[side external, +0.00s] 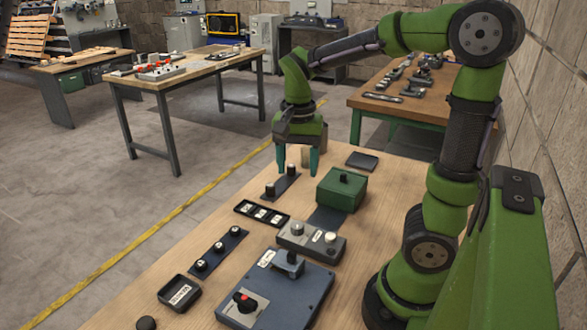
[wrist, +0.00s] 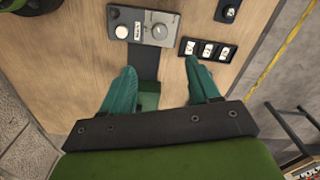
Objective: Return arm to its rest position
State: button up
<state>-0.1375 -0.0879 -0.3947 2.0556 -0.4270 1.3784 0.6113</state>
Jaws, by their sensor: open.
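My green arm reaches out over the wooden bench, and my gripper (side external: 298,162) hangs above it with the fingers pointing down. The two teal fingers stand apart with nothing held between them. In the wrist view my gripper (wrist: 161,68) shows both fingers spread. Part of a green box (wrist: 149,99) shows between and below them there. In the side view the green box (side external: 341,194), with a dark knob on top, sits on the bench to the right of the fingers. No marked rest position shows.
The bench (side external: 150,265) also holds a grey control box (side external: 326,249), a black tray with labelled pieces (side external: 240,208), a strip of knobs (side external: 217,254), a blue-grey box with a red knob (side external: 305,292) and an open black box (side external: 179,293). Air above the bench is clear.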

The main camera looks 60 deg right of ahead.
jog(key=shift+r, duration=0.4)
jog(key=s+a+r+n+t+y, duration=0.1)
jog(key=s+a+n+t, duration=0.1)
jog(key=a+n, duration=0.3)
jog(key=s+a+r+n+t+y, duration=0.1)
jog(key=s+a+r+n+t, duration=0.1)
jog(key=a+n+t, duration=0.3)
jog(key=shift+s+a+r, duration=0.3)
jog(key=shift+s+a, duration=0.25)
jog(key=shift+a, duration=0.2)
